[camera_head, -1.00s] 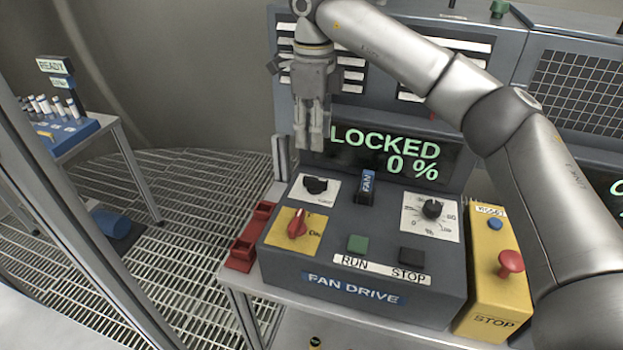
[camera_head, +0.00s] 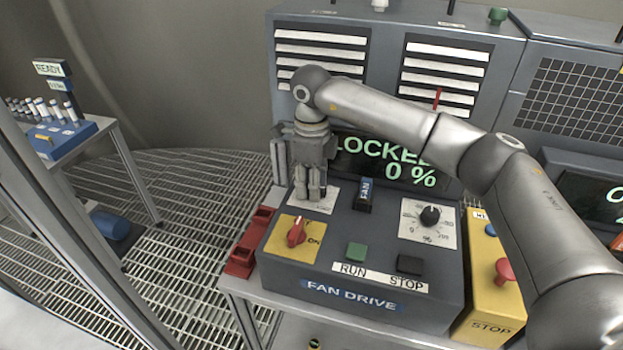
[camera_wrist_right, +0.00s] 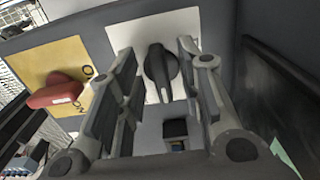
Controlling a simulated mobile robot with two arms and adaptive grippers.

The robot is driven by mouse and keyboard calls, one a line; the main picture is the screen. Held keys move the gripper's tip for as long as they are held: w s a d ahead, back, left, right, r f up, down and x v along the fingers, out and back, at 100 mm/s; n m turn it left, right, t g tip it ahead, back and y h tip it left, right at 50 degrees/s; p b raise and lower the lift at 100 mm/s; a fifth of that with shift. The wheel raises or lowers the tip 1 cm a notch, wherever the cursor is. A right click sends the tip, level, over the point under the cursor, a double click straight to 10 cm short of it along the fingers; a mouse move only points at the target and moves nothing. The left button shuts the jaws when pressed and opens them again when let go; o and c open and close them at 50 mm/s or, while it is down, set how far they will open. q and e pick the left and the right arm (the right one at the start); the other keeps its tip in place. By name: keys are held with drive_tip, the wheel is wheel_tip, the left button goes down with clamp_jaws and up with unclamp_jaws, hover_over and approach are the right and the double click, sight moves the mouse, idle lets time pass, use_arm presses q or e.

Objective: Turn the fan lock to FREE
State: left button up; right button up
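The FAN DRIVE box (camera_head: 350,296) stands on a bench, and its display (camera_head: 395,164) reads LOCKED and 0 %, partly covered by my arm. A black knob on a white plate (camera_head: 328,203) sits at its upper left; its label cannot be read. My right gripper (camera_head: 311,196) points down over that plate and hides the knob in the head view. In the right wrist view the black knob (camera_wrist_right: 160,72) shows between the two spread fingers, with a gap on both sides. I cannot tell how far the fingertips reach around it. My left gripper is not in view.
Beside the plate are a red switch (camera_head: 296,232) on yellow, a black FAN lever (camera_head: 364,195), and a dial (camera_head: 430,216). Green RUN (camera_head: 356,250) and black STOP (camera_head: 409,264) buttons sit in front. A yellow box with a red stop button (camera_head: 503,271) stands right.

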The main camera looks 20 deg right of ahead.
drive_tip(key=shift+c, duration=0.3)
clamp_jaws()
drive_tip(key=n+b, duration=0.3)
drive_tip(key=shift+f, duration=0.2)
drive_tip(key=n+b, duration=0.2)
drive_tip(key=n, duration=0.2)
drive_tip(key=shift+s+r+n+b, duration=0.1)
drive_tip(key=shift+n+b, duration=0.2)
drive_tip(key=n+b, duration=0.1)
drive_tip(key=n, duration=0.3)
drive_tip(key=shift+s+r+n, duration=0.1)
drive_tip(key=shift+n, duration=0.2)
drive_tip(key=n+b, duration=0.1)
drive_tip(key=n, duration=0.4)
drive_tip(key=shift+s+d+r+n, duration=0.1)
drive_tip(key=shift+n, duration=0.2)
